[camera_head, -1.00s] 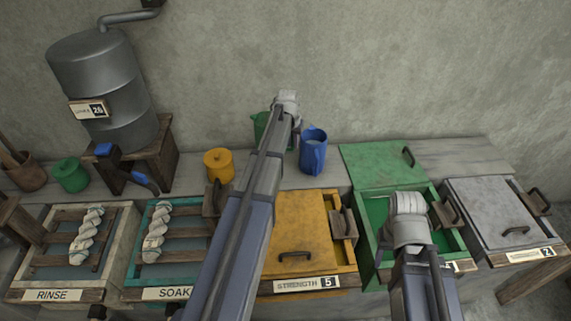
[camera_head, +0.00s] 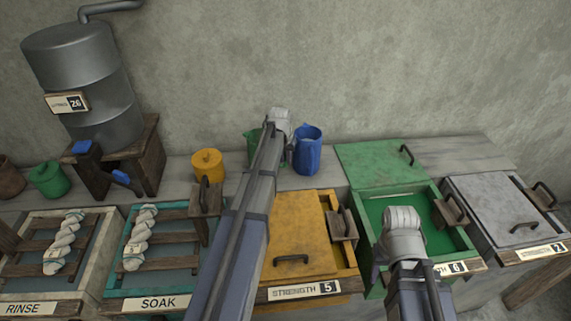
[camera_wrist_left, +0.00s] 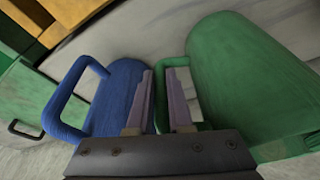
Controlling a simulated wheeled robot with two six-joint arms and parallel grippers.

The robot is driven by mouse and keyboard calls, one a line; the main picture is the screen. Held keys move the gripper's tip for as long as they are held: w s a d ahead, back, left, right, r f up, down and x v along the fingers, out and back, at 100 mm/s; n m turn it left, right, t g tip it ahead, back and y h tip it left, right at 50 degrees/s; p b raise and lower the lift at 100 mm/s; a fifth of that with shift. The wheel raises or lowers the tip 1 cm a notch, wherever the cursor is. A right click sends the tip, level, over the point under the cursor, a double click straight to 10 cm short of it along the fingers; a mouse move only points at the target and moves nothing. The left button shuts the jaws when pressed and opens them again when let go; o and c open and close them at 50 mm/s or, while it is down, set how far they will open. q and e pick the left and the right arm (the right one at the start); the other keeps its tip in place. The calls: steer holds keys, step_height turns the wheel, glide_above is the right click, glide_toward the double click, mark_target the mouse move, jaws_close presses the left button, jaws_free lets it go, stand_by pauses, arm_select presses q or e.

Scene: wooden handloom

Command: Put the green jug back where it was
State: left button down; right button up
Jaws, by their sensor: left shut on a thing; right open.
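The green jug (camera_head: 253,146) is at the back of the bench, mostly hidden behind my left arm and left of the blue jug (camera_head: 308,152). My left gripper (camera_head: 281,140) is shut on its handle. In the left wrist view, the fingers (camera_wrist_left: 165,100) are at the handle of the green jug (camera_wrist_left: 250,75), with the blue jug (camera_wrist_left: 125,95) close on the other side. The green jug looks about upright; I cannot tell whether its base touches the bench.
The yellow-lidded vat (camera_head: 300,235) is in front. A grey barrel (camera_head: 85,90) on a wooden stand and a green pot (camera_head: 49,180) are at left. The bench right of the vat's green lid (camera_head: 380,165) is clear.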

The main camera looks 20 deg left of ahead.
arm_select(q)
steer(key=shift+f, duration=0.15)
steer(key=c, duration=0.8)
jaws_free()
steer(key=shift+c, duration=0.2)
steer(key=p+v, duration=1.2)
